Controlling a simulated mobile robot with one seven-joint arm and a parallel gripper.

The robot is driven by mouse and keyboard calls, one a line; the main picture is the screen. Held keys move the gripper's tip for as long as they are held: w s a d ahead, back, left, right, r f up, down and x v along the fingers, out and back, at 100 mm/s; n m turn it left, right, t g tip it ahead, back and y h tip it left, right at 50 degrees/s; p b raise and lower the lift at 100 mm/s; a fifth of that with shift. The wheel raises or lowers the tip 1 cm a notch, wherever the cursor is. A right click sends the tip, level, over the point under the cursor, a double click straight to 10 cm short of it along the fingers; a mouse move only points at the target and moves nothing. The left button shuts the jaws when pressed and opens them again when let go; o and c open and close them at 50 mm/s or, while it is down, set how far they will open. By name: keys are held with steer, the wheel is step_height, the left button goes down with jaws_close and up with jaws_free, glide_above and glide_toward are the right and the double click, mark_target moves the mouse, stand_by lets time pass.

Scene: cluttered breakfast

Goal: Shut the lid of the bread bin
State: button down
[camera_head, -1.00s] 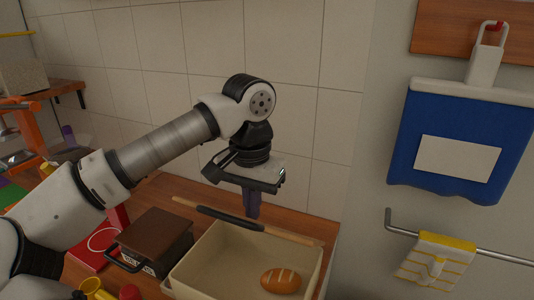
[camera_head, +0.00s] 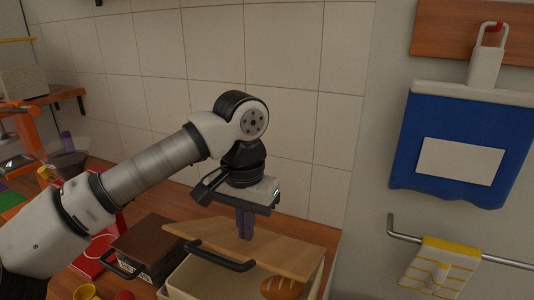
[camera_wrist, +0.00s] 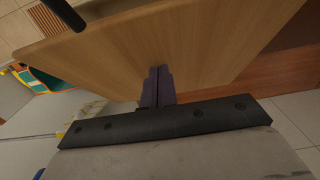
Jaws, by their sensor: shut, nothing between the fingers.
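The bread bin (camera_head: 205,277) is a cream box at the bottom of the head view. Its wooden lid (camera_head: 290,255) is partly lowered and tilted, with a dark bar handle (camera_head: 222,257) along its front edge. A bread loaf (camera_head: 283,287) with pale slashes shows inside through the open front. My gripper (camera_head: 245,237) is shut and empty, pointing down at the back part of the lid, seemingly touching it. In the wrist view the shut fingers (camera_wrist: 157,85) are against or very near the lid's wooden face (camera_wrist: 190,50), with the handle (camera_wrist: 62,14) at upper left.
The tiled wall is close behind. A towel rail (camera_head: 460,249) with a striped towel is at right.

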mark_target(238, 244)
steer(key=shift+s+a+f+b, duration=0.15)
steer(key=shift+s+f+b, duration=0.15)
steer(key=shift+f+b, duration=0.2)
steer(key=shift+s+a+f+b, duration=0.15)
steer(key=shift+s+f+b, duration=0.2)
steer(key=shift+f, duration=0.25)
steer(key=shift+s, duration=0.1)
steer(key=shift+s+a+f+b, duration=0.1)
steer(key=shift+s+f+b, duration=0.1)
steer(key=shift+f+b, duration=0.3)
steer(key=shift+s+a+f+b, duration=0.1)
steer(key=shift+s+f+b, duration=0.1)
steer(key=shift+f+b, duration=0.3)
steer(key=shift+s+f, duration=0.15)
steer(key=shift+f, duration=0.05)
steer(key=shift+a+r, duration=0.1)
